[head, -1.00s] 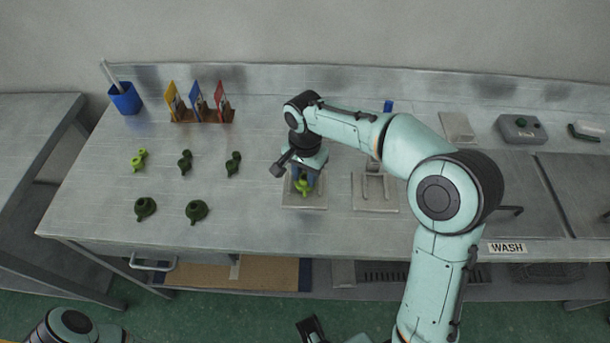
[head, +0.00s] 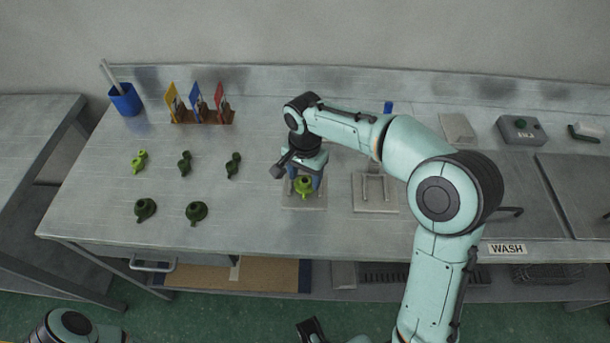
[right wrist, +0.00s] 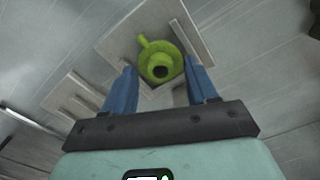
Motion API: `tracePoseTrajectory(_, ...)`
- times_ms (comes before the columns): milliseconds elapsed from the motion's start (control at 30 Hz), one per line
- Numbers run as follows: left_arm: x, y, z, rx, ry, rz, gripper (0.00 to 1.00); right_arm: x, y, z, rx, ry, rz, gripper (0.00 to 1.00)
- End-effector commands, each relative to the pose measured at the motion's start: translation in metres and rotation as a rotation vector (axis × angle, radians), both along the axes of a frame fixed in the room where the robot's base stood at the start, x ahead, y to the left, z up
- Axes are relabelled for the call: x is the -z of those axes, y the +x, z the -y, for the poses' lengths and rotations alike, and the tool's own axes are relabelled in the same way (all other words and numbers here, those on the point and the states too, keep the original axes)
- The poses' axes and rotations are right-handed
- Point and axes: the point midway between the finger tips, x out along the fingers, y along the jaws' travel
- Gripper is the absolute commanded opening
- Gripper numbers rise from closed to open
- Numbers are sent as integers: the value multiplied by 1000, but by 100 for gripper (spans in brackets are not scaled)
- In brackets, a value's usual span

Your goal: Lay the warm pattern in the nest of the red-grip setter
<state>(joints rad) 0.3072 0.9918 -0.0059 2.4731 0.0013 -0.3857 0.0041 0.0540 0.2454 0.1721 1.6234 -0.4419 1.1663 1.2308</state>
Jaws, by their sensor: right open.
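A bright green pattern (head: 304,187) with a round body and a spout or stem sits on a grey plate (head: 290,204) at the middle of the bench. In the right wrist view the pattern (right wrist: 160,66) lies on the plate (right wrist: 118,40) beside a raised bar. My right gripper (head: 305,180) is above the plate, its blue fingers open on either side of the pattern. The right wrist view shows gaps between the fingers (right wrist: 162,80) and the pattern. I cannot make out a red grip on any setter. My left gripper is not clearly in view.
A second grey plate with raised bars (head: 375,205) stands just right. Several other green patterns (head: 185,162) lie to the left, one of them lighter (head: 139,161). Behind are a card rack (head: 203,117) and a blue cup (head: 125,100). A control box (head: 521,128) is far right.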

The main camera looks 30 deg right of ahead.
Motion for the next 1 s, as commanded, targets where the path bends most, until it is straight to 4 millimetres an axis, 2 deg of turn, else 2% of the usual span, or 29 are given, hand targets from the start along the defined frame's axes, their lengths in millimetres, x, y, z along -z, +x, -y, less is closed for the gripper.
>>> tracePoseTrajectory(300, -12, 4, 0, -1, -1, 5, 43, -68, 1, 0, 0, 1, 7, 57)
tracePoseTrajectory(500, -18, 6, 0, 0, 0, 8, 43, -101, 1, 0, 0, 1, 3, 57)
tracePoseTrajectory(700, -20, 7, 0, 0, 0, 9, 43, -114, 0, 0, 0, 1, 1, 57)
tracePoseTrajectory(1000, -20, 7, 0, 0, -1, 8, 43, -114, 0, 0, 0, 0, 0, 57)
